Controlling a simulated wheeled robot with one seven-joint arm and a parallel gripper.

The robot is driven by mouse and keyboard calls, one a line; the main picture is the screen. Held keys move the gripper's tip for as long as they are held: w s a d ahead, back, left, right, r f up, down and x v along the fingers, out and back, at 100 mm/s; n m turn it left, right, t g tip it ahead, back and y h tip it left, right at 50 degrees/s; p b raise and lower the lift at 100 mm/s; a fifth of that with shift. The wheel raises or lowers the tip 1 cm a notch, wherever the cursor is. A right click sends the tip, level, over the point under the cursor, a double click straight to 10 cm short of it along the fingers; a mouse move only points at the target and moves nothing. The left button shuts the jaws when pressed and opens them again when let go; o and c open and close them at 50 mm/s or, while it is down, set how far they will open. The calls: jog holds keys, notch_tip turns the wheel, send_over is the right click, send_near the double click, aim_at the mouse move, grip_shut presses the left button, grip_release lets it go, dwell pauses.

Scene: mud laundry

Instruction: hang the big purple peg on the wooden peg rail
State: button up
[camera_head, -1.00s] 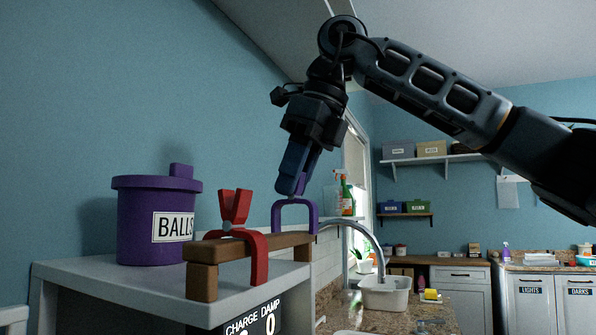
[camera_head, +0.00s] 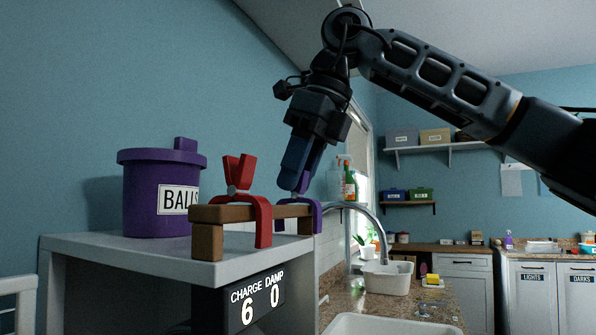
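The wooden peg rail (camera_head: 231,213) stands on a white shelf top. A red peg (camera_head: 262,220) sits astride the rail near its front end. The big purple peg (camera_head: 316,213) is at the rail's far end, with its legs straddling the rail. My gripper (camera_head: 299,186) points down at the purple peg's top, its fingers around the upper part. The fingers look closed on it, and they hide most of the peg's top. I cannot tell whether the peg's weight rests on the rail.
A purple tub labelled BALLS (camera_head: 140,205) stands left of the rail on the white shelf top (camera_head: 130,253). A display reading CHARGE 6 DAMP 0 (camera_head: 256,300) is below. A tap (camera_head: 375,228), sink and spray bottles (camera_head: 349,182) are to the right.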

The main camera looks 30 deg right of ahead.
jog(key=o, duration=0.4)
jog(key=shift+v, duration=3.9)
